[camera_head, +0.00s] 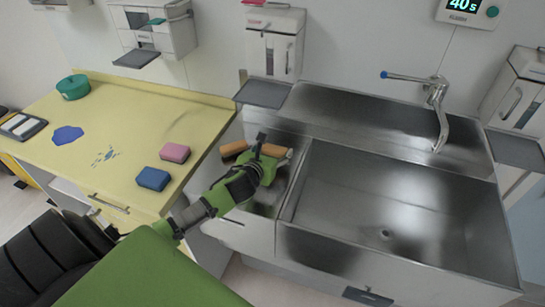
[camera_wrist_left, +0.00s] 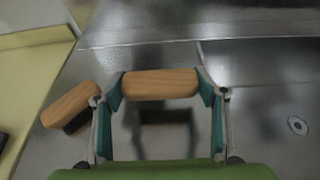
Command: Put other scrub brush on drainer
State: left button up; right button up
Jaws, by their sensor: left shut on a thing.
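My left gripper (camera_head: 268,157) is over the steel drainer (camera_head: 263,206) left of the sink basin. It is shut on a wooden scrub brush (camera_head: 274,151), which also shows between the two fingers in the left wrist view (camera_wrist_left: 160,84). Another wooden scrub brush (camera_head: 233,149) lies on the drainer, left of the held one. In the left wrist view this brush (camera_wrist_left: 70,104) lies tilted beside the left finger, with dark bristles on its side. A dark patch shows on the steel near the held brush; I cannot tell whether the brush touches the surface. My right gripper is not in view.
The sink basin (camera_head: 398,220) is empty, with a tap (camera_head: 437,110) behind it. A yellow counter (camera_head: 115,115) on the left holds a pink sponge (camera_head: 175,152), a blue sponge (camera_head: 152,179) and a green pot (camera_head: 73,87). A dispenser with a drip tray (camera_head: 263,93) hangs behind the drainer.

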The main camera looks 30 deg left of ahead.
pick_arm(q)
jog(key=shift+f+p, duration=0.3)
jog(key=shift+f, duration=1.35)
jog(key=shift+f, duration=0.15)
jog(key=o, duration=1.1)
jog(key=shift+r, duration=0.25)
jog(key=b+v, duration=0.1)
jog(key=v, duration=1.1)
